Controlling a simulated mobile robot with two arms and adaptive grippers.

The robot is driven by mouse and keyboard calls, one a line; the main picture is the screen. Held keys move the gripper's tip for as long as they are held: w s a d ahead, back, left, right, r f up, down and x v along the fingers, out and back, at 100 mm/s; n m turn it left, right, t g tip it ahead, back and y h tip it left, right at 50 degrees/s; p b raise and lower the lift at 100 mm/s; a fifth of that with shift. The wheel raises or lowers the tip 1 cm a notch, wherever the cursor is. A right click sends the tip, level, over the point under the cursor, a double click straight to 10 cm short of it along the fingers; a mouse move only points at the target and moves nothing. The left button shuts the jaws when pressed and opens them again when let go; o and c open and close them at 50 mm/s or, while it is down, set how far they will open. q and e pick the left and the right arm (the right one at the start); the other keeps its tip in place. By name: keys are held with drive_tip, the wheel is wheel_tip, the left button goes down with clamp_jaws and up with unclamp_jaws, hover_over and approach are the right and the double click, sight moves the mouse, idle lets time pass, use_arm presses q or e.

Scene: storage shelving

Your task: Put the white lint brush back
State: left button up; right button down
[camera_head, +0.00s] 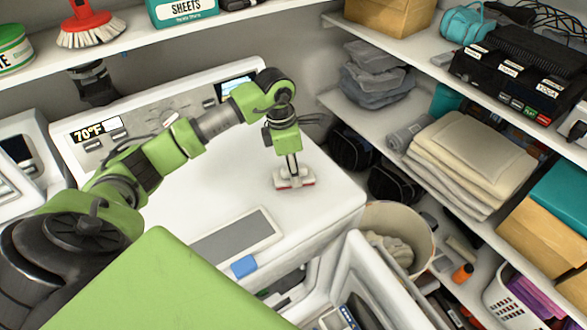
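The white lint brush (294,181), with a red strip along its lower edge, is at the right part of the white machine top (240,195). My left gripper (292,164) comes down on it from above. Its fingers are close together and appear shut on the brush's upper part. I cannot tell whether the brush touches the surface or hangs just above it. My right gripper is not in view.
The machine top is mostly clear. An upper shelf (140,38) holds a red-and-white scrub brush (90,25) and a teal box (183,12). Right shelves hold folded towels (470,155) and grey bags (375,75). A bin (405,220) stands below. A blue block (244,266) sits near the front.

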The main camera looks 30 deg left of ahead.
sight(286, 169)
use_arm(q)
drive_tip(key=o, duration=1.3)
drive_tip(key=shift+c, duration=0.2)
drive_tip(key=shift+r+p, duration=0.2)
drive_tip(key=shift+p, duration=0.15)
drive_tip(key=shift+r+b, duration=0.25)
drive_tip(key=shift+b, duration=0.1)
drive_tip(key=r+b, duration=0.1)
drive_tip(key=r, duration=0.2)
drive_tip(key=r+b, duration=0.1)
drive_tip(key=r, duration=0.2)
drive_tip(key=s+a+r+b, duration=0.1)
drive_tip(key=r, duration=0.2)
drive_tip(key=shift+r, duration=0.35)
drive_tip(key=shift+s+a+r, duration=0.15)
drive_tip(key=shift+r, duration=0.6)
